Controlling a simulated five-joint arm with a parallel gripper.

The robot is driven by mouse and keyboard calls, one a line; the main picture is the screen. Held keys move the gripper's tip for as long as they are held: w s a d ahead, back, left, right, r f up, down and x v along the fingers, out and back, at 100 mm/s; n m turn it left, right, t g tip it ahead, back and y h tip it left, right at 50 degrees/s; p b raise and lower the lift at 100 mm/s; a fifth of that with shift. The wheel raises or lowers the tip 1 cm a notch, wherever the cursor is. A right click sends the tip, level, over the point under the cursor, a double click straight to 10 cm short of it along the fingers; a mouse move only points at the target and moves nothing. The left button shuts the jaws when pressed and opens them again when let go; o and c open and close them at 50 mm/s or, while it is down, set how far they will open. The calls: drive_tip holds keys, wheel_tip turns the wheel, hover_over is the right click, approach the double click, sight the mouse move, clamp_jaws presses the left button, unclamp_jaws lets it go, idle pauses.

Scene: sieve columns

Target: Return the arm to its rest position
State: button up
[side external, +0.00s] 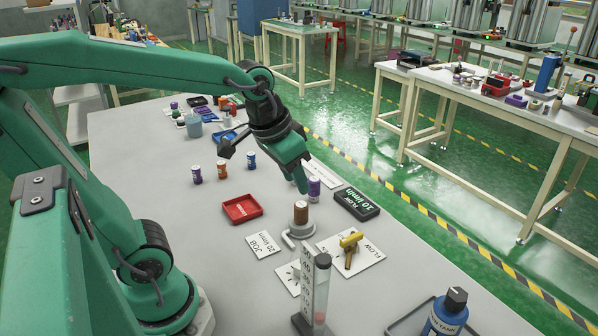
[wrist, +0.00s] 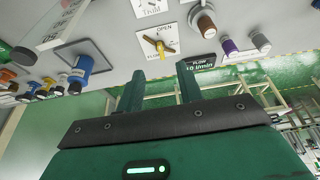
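My gripper (side external: 301,184) hangs over the table near the brown-topped column, with my arm stretched out from the left. In the wrist view my gripper (wrist: 160,71) has two green fingers spread apart, with nothing held between them. A brown column (side external: 301,212) stands upright on a grey holder just below the fingertips in the side view. It also shows in the wrist view (wrist: 206,26), to the right of the fingers. A purple column (side external: 314,189) stands just behind the fingertips. A yellow valve handle (side external: 350,240) sits on a white FLOW plate.
A FLOW display (side external: 357,204) reads 10 l/min; a JOB card (side external: 263,245) reads 20 l/min. A red tray (side external: 242,209) looks empty. A clear flow tube (side external: 315,285) and a blue bottle (side external: 447,316) stand near the front. Several small columns and tools occupy the table's far end.

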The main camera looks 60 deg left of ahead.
drive_tip(key=s+t, duration=0.1)
drive_tip(key=s, duration=0.5)
drive_tip(key=shift+a+r+t, duration=0.15)
drive_tip(key=shift+t, duration=0.15)
